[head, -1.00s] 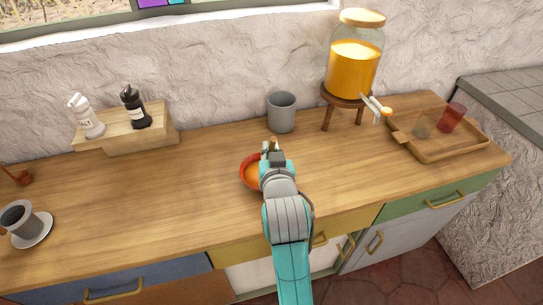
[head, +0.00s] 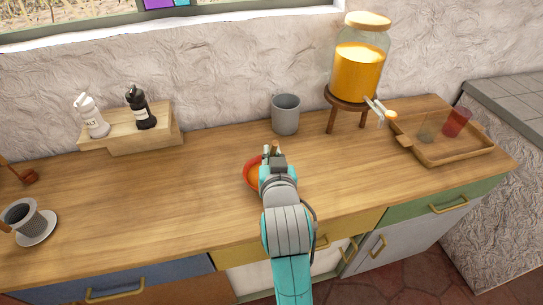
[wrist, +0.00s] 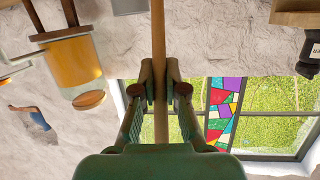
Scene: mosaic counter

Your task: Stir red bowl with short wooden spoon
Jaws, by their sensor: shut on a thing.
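The red bowl (head: 251,176) sits on the wooden counter near its front middle, with orange contents. My arm covers its right part in the head view. My gripper (wrist: 160,88) is shut on the wooden spoon (wrist: 158,40), whose handle runs between the two fingers in the wrist view. In the head view my gripper (head: 271,152) is over the bowl's right side. The spoon's lower end is hidden, so I cannot tell whether it touches the contents.
A grey mug (head: 286,114) stands just behind the bowl. A drink dispenser (head: 358,72) on a stool and a wooden tray (head: 460,156) are to the right. A shaker stand (head: 130,139) and a cup on a saucer (head: 35,229) are left. The counter's left middle is clear.

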